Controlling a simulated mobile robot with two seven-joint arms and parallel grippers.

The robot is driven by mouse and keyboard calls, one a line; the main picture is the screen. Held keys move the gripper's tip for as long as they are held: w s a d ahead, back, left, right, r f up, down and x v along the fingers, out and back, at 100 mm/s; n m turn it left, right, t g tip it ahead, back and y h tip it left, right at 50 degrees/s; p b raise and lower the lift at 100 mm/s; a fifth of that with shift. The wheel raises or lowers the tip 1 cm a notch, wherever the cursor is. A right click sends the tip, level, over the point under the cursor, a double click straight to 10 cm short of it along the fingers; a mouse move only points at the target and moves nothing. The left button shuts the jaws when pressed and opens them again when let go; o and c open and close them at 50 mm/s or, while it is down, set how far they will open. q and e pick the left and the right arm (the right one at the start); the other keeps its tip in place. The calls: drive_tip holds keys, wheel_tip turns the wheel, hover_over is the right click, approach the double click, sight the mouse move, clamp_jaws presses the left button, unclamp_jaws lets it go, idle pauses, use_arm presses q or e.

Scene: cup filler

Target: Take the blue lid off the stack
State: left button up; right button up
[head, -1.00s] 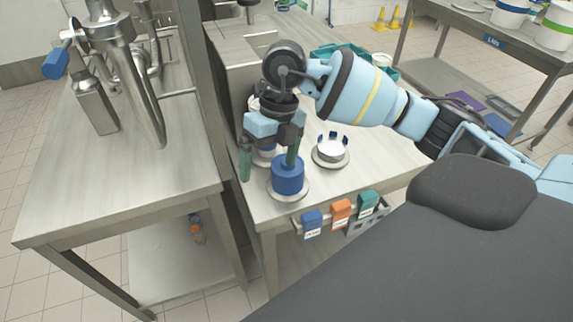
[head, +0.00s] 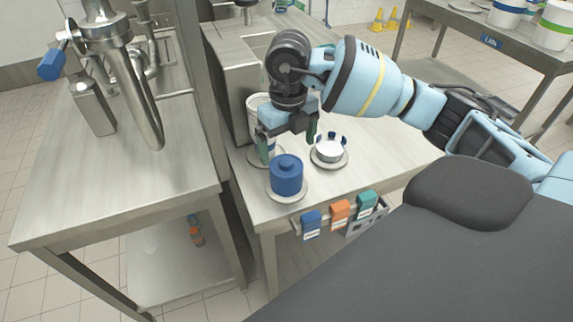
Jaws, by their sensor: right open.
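A blue stack (head: 287,178) with a round knob on top stands upright on a pale round plate (head: 288,199) near the table's front edge. I cannot tell how many lids it holds. My right gripper (head: 288,142) is open and empty, its green fingers pointing down. It is just behind and above the blue stack in the picture, and the knob shows clear of the fingers. My left gripper is not in view.
A white container (head: 257,106) stands behind my right gripper, partly hidden. A round holder (head: 330,150) with dark blue prongs is to the right. Blue (head: 312,224), orange (head: 340,212) and teal (head: 367,203) bins hang on the front edge. A metal post (head: 200,90) rises at left.

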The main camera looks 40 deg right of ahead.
sight(287, 163)
drive_tip(key=shift+a+f, duration=0.1)
drive_tip(key=shift+f, duration=2.15)
drive_tip(key=c, duration=1.1)
